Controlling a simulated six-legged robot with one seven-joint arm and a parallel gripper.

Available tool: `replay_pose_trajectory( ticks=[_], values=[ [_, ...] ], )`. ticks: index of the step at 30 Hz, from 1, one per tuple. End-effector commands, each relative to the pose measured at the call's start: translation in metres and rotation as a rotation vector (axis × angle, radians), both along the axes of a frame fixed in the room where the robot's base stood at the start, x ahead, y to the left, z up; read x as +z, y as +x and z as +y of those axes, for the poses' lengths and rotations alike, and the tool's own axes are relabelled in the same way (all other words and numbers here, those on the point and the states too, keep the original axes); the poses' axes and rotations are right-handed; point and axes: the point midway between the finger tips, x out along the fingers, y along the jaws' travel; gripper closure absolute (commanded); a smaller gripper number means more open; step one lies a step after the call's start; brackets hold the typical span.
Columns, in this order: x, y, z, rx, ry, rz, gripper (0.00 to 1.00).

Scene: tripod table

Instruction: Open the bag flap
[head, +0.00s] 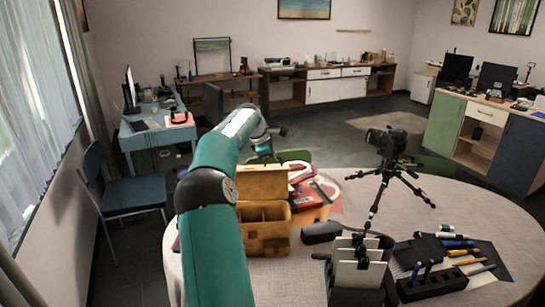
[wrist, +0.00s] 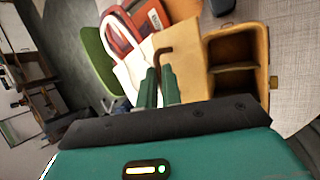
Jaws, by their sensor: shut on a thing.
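The tan bag (head: 262,238) stands on the round table, with its open, divided compartments facing up. Its flap (head: 262,182) stands raised at the back of the bag. In the wrist view the bag (wrist: 262,52) is at the right and the flap (wrist: 190,58) reaches from it toward my gripper (wrist: 161,82). The two green fingers are close together at the flap's far edge, shut on it. A brown hook-shaped piece shows just beyond the fingertips. The exact contact is partly hidden by the fingers. In the head view my arm reaches over the left of the bag.
A red and white item (head: 308,190) lies right behind the bag, close to the flap. A camera on a tripod (head: 388,150) stands at the table's back right. A file holder (head: 357,265) and pen block (head: 430,283) fill the front right. A green chair (wrist: 97,60) is beyond the table.

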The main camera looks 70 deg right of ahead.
Motion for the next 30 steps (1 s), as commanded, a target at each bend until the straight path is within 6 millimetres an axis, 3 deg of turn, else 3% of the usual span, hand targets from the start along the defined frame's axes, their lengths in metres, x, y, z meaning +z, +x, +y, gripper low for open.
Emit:
replay_pose_trajectory(
  ticks=[10, 12, 14, 23, 30],
  values=[
    [-0.005, -0.003, 0.001, -0.004, 0.008, 0.004, 1.0],
    [-0.005, -0.003, 0.001, -0.004, 0.008, 0.004, 0.82],
    [-0.004, -0.002, 0.001, -0.004, 0.007, 0.004, 0.71],
    [0.0, 0.0, 0.001, -0.002, 0.003, 0.002, 0.71],
    [0.029, 0.007, 0.017, 0.0, 0.0, -0.001, 0.71]
  ],
)
